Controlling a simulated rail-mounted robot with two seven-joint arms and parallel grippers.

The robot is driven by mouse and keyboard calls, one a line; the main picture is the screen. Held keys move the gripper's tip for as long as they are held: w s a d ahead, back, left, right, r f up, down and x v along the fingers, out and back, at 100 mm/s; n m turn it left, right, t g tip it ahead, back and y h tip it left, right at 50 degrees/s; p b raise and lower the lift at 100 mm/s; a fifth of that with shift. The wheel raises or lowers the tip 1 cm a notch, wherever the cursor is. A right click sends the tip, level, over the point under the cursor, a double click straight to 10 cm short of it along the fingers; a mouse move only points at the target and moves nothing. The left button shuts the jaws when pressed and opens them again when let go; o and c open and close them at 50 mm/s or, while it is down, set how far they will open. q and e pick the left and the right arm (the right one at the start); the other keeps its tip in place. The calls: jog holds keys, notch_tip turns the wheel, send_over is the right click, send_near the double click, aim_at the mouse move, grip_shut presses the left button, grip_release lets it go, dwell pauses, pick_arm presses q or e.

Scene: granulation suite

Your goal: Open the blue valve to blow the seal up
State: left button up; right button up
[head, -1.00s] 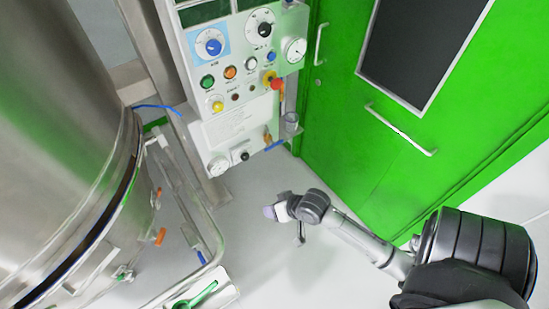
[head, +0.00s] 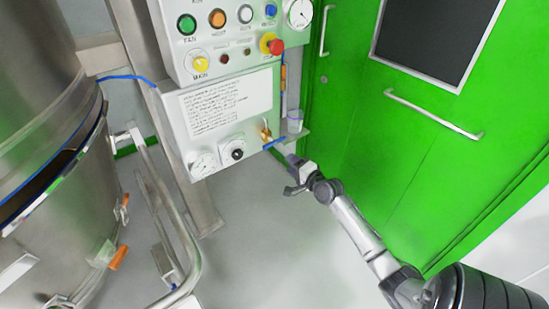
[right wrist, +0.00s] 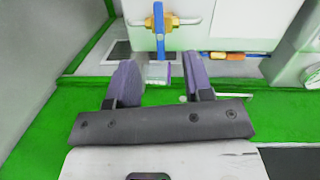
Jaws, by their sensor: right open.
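The blue valve is a brass body (head: 265,133) with a blue lever handle (head: 274,144), at the lower right of the white control panel. In the right wrist view the blue handle (right wrist: 159,28) stands upright in the picture, across the brass body, at top centre. My right gripper (head: 292,172) is just below and right of the handle in the head view. Its two purple-grey fingers (right wrist: 158,84) are apart in the wrist view, and the handle lies beyond them, roughly in line with the gap. Nothing shows gripped. My left gripper is not in view.
The panel (head: 215,110) carries buttons, a red emergency knob (head: 276,46) and gauges. A small clear cup (head: 295,122) sits on a bracket right of the valve. A green door (head: 400,140) stands to the right, a steel vessel (head: 45,90) to the left. The floor between is clear.

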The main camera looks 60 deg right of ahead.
aim_at(276, 143)
pick_arm(q)
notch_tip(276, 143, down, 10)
jog(key=b, duration=0.9)
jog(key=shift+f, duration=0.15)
pick_arm(e)
jog(key=shift+w+d+f+m+t+h, duration=0.1)
jog(key=shift+w+d+f+m+h, duration=0.2)
jog(key=shift+w+d, duration=1.45)
jog(key=shift+w+d+f+m+t+h, duration=0.15)
jog(key=shift+w+d+m, duration=0.55)
jog(key=shift+w, duration=1.8)
jog(key=shift+w+d+f+m+t+h, duration=0.1)
jog(key=shift+w+d+f+h, duration=0.15)
jog(key=shift+w+d, duration=1.6)
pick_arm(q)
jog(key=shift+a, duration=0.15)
pick_arm(e)
jog(key=shift+w+a, duration=0.25)
jog(key=shift+a, duration=0.05)
jog(key=c, duration=0.3)
grip_shut()
